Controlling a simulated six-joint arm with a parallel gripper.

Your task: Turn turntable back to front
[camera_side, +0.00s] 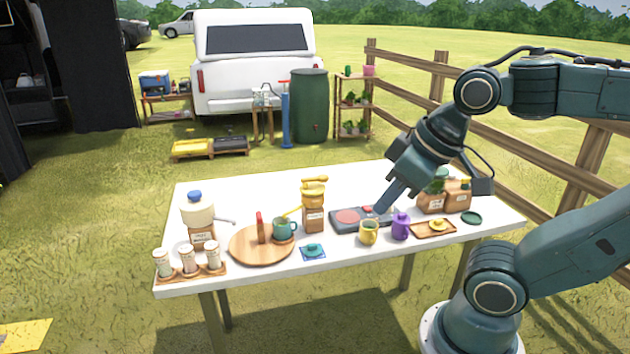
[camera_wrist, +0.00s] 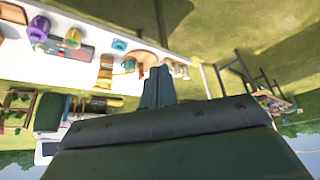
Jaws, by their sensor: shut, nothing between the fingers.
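The turntable (camera_side: 262,254) is a round wooden disc lying flat on the left half of the white table. A teal mug (camera_side: 284,229) and a small reddish-brown bottle (camera_side: 260,228) stand on it. My gripper (camera_side: 381,209) is shut and empty, pointing down over the dark two-ring hob at the table's right half, well to the right of the turntable. Whether its fingertips touch anything there I cannot tell. In the wrist view the shut fingers (camera_wrist: 157,88) show at the middle, and the turntable (camera_wrist: 150,58) shows partly, just beyond them.
A purple canister (camera_side: 401,226) is right of the yellow mug. A small blue coaster (camera_side: 313,253) lies in front. A spice rack (camera_side: 190,272) stands at the front left corner.

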